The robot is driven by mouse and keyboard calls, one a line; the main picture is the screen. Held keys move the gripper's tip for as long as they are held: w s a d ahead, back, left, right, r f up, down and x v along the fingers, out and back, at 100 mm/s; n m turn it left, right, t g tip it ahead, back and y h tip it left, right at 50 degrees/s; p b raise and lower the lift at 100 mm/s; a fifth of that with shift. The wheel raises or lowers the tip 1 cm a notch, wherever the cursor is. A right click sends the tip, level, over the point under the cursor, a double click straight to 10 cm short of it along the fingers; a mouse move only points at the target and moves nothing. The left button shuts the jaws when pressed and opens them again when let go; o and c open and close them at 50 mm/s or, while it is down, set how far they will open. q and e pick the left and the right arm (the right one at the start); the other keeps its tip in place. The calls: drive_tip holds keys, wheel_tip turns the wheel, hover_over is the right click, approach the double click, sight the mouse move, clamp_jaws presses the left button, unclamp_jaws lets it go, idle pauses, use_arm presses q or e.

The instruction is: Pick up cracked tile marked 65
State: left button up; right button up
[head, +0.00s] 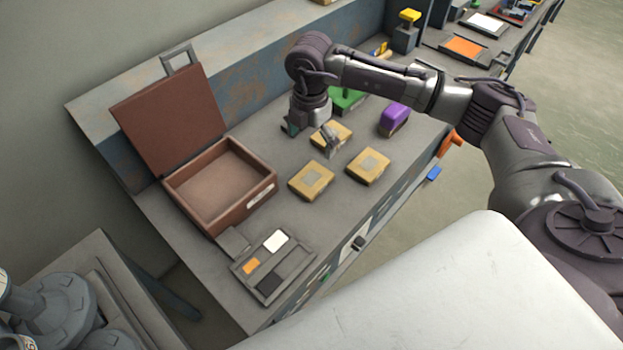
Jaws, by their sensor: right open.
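Three yellow tiles with grey patches on top lie on the grey bench: a far one (344,131), a near left one (312,182) and a near right one (369,167). The number 65 and any cracks are too small to read, so I cannot tell which tile is marked. My right gripper (312,138) is open and empty, pointing down at the far tile's left side. One finger overlaps that tile in the picture and hides part of it; I cannot tell whether they touch. My left gripper is not in view.
An open brown box (243,207) with its lid raised stands left of the tiles. A sectioned grey tray (294,277) lies at the near end. A purple block (394,118) and a green item (347,101) lie beyond the tiles. Bare bench lies between box and tiles.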

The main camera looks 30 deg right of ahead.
drive_tip(key=p, duration=0.1)
hover_over(311, 178)
wheel_tip(311, 178, down, 7)
drive_tip(key=shift+w, duration=0.15)
drive_tip(key=shift+f+p, duration=0.4)
drive_tip(key=shift+f, duration=0.2)
drive_tip(key=f, duration=0.2)
drive_tip(key=f+p, duration=0.1)
drive_tip(key=shift+s+f, duration=0.25)
drive_tip(key=shift+f, duration=0.45)
drive_tip(key=shift+c, duration=0.2)
drive_tip(key=c, duration=1.2)
drive_tip(key=shift+r, duration=0.15)
drive_tip(key=shift+c, duration=0.2)
